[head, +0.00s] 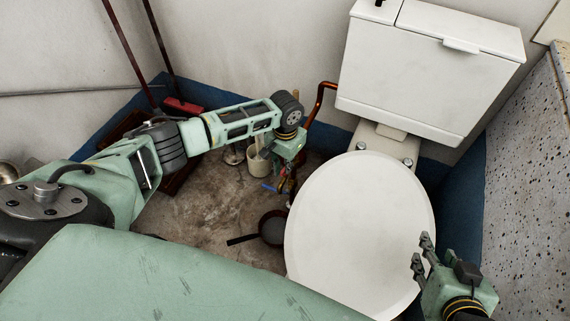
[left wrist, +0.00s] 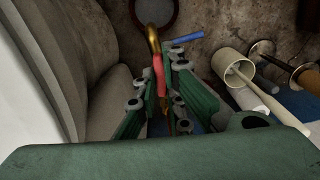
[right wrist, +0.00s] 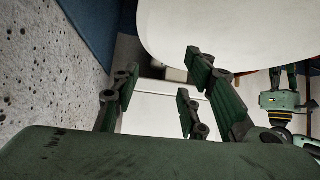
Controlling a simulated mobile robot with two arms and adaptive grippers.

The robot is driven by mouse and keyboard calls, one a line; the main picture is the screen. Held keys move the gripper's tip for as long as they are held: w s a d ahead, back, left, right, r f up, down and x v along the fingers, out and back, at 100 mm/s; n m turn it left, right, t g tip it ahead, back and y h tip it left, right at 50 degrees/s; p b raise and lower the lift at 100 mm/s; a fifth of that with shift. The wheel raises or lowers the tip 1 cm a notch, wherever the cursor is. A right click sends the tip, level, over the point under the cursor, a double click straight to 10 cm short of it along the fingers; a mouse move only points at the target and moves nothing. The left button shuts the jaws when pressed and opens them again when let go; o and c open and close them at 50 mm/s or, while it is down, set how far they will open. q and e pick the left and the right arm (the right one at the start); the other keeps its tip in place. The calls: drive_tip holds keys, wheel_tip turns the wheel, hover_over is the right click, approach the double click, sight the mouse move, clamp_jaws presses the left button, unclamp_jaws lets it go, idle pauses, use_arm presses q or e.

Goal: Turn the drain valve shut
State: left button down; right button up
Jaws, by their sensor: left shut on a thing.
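The drain valve shows as a red handle (left wrist: 159,72) on a brass-coloured pipe (left wrist: 152,38) in the left wrist view. The handle lies between the fingers of my left gripper (left wrist: 158,98), which is shut on it. In the head view my left gripper (head: 288,172) reaches down beside the toilet, at the foot of a copper pipe (head: 322,98). Its fingers hide most of the valve there, so I cannot tell the handle's exact angle. My right gripper (head: 424,258) is open and empty, above the right side of the toilet lid; its spread fingers also show in the right wrist view (right wrist: 160,85).
The toilet (head: 360,225) with its cistern (head: 430,70) stands right of the valve. A dark pan (head: 272,228), a blue item (left wrist: 187,37) and a cream cup (left wrist: 230,64) are on the floor nearby. A speckled stone wall (head: 525,200) bounds the right.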

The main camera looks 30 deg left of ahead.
use_arm(q)
drive_tip(key=m+p, duration=0.2)
drive_tip(key=shift+r+m+p, duration=0.1)
drive_tip(key=shift+m+p, duration=0.2)
drive_tip(key=shift+p, duration=0.1)
drive_tip(key=shift+m+p, duration=0.6)
drive_tip(key=shift+m, duration=0.4)
drive_tip(key=shift+m+p, duration=0.35)
drive_tip(key=shift+m, duration=0.55)
use_arm(e)
drive_tip(key=s+d+f+g+h, duration=0.1)
drive_tip(key=s+d+f+g, duration=0.15)
drive_tip(key=s, duration=0.35)
drive_tip(key=s+d+f+g+h, duration=0.1)
drive_tip(key=s+g, duration=0.3)
drive_tip(key=s, duration=0.2)
use_arm(q)
drive_tip(key=shift+m, duration=0.9)
drive_tip(key=shift+m+p, duration=0.35)
drive_tip(key=shift+m, duration=0.55)
drive_tip(key=m, duration=0.2)
drive_tip(key=shift+m, duration=1.8)
use_arm(e)
drive_tip(key=shift+x, duration=2.3)
drive_tip(key=shift+s+f, duration=0.1)
drive_tip(key=shift+f, duration=0.05)
